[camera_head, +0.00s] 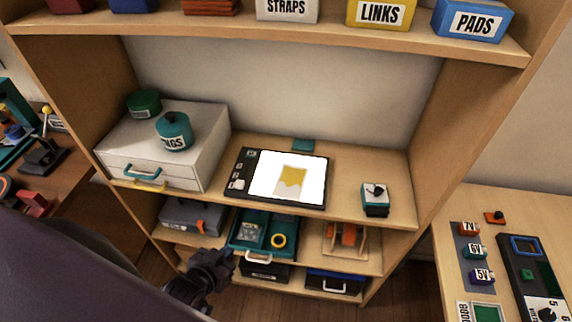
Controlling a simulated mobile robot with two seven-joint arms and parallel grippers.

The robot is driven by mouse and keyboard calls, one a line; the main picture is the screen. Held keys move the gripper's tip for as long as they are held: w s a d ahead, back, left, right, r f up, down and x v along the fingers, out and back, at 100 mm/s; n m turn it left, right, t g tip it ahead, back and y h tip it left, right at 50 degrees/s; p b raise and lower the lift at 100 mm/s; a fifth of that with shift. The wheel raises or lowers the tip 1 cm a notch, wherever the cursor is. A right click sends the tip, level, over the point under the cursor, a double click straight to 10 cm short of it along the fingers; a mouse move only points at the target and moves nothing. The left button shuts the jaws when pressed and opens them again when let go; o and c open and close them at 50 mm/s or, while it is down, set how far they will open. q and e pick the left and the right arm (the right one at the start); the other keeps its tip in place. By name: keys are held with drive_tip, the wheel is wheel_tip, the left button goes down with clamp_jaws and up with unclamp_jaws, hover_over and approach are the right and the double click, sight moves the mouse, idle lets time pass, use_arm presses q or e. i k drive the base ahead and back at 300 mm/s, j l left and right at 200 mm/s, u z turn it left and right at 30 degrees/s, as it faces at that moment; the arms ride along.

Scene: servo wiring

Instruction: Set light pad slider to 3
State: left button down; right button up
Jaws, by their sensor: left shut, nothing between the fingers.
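The light pad (259,178) lies on the middle shelf, a black-framed tablet with a bright white panel and a yellow shape on it. Small controls (238,177) sit on its dark left strip; the slider and its setting are too small to read. My left gripper (228,262) is dark and shut, with nothing in it. It is low in front of the lower shelves, below and apart from the pad. My right gripper is not in view.
A white drawer box (190,150) stands left of the pad, with a teal jar (174,131) on top. A small boxed switch (375,198) is to the right. Labelled bins (380,12) line the upper shelf. A teal tray (246,229) is on the shelf below.

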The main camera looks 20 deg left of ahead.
sight(238, 184)
drive_tip(key=j+u, duration=0.15)
drive_tip(key=u, duration=0.35)
drive_tip(key=j+u, duration=0.15)
drive_tip(key=u, duration=0.3)
